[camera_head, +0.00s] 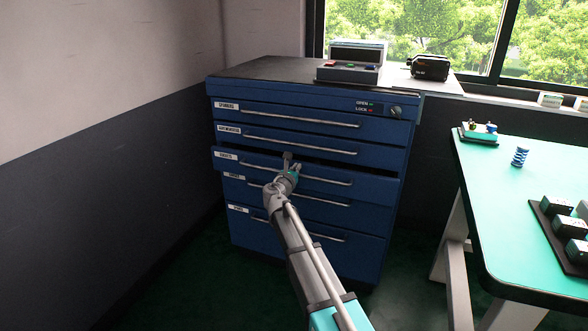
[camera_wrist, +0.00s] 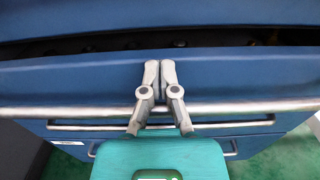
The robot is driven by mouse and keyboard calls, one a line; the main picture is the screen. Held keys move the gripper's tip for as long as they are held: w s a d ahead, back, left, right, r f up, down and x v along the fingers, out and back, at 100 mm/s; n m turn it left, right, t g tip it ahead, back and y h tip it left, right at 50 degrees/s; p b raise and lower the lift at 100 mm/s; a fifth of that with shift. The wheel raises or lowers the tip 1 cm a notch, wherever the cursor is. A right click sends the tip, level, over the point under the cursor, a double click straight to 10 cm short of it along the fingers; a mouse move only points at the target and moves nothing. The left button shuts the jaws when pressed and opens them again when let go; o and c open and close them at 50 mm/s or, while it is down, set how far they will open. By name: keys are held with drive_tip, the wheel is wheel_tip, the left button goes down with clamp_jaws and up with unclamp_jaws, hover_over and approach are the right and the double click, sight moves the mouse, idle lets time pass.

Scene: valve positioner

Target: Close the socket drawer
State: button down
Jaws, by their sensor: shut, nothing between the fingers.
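The socket drawer (camera_head: 340,181) is the third drawer down in the blue cabinet. It stands slightly pulled out, with a dark gap above its front. In the wrist view its blue front (camera_wrist: 70,75) spans the picture, with its silver handle bar (camera_wrist: 255,107) crossing behind my fingers. My gripper (camera_head: 287,158) is shut and empty at the drawer front. In the wrist view my gripper (camera_wrist: 160,64) has its fingertips together above the handle, near the top edge of the front. I cannot tell whether they touch it. Most of the drawer's inside is hidden.
The other drawers of the cabinet (camera_head: 300,128) look shut. A control box (camera_head: 350,65) and a black device (camera_head: 430,68) stand at the back. A green-topped table (camera_head: 500,200) with small parts is at right. A wall (camera_head: 110,170) is at left.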

sight(300, 162)
drive_tip(key=x, duration=0.5)
drive_tip(key=shift+r, duration=0.1)
drive_tip(key=shift+w, duration=0.25)
drive_tip(key=shift+s+a, duration=0.1)
drive_tip(key=shift+s, duration=0.4)
drive_tip(key=v, duration=1.4)
drive_tip(key=shift+s, duration=0.15)
